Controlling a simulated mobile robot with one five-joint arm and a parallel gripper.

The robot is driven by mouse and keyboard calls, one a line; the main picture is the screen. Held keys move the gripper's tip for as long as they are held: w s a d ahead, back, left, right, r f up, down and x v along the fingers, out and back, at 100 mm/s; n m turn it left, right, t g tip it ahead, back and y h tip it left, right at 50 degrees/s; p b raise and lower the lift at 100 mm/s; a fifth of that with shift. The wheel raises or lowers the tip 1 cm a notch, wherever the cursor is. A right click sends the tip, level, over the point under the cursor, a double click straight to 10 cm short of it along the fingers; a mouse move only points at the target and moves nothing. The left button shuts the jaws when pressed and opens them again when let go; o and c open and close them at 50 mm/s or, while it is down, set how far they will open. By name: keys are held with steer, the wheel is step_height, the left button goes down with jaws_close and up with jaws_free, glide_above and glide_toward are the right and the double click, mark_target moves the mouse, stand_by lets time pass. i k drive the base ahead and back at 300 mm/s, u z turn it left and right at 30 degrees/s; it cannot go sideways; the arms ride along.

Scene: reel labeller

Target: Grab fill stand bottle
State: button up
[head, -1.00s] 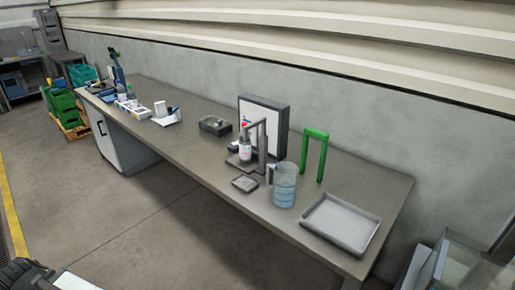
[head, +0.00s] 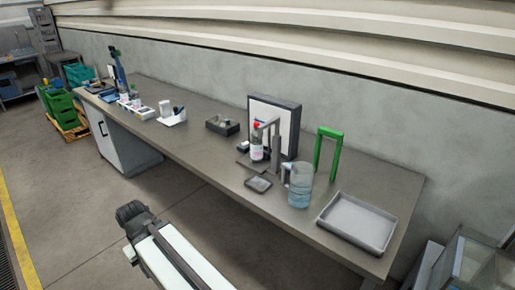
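The fill stand (head: 276,154) is a grey frame with an upright post and a top arm, standing on the bench in front of a white panel. A small bottle (head: 257,148) with a pale, pinkish label stands upright on the stand's base, under the top arm. Its top is partly hidden by the stand. My arm shows at the bottom of the head view as pale links with a dark rounded joint, well short of the bench. No gripper fingers can be made out, and nothing of mine touches the bottle.
A clear jug with bluish liquid (head: 300,186) and a small grey dish (head: 258,184) stand close before the stand. A green arch (head: 330,140) and a grey tray (head: 356,222) are to the right. A dark box (head: 222,125) is left. Open floor lies before the bench (head: 200,150).

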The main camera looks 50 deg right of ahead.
mark_target(256, 145)
steer(key=z, duration=0.1)
steer(key=i, duration=1.65)
steer(key=u, duration=0.1)
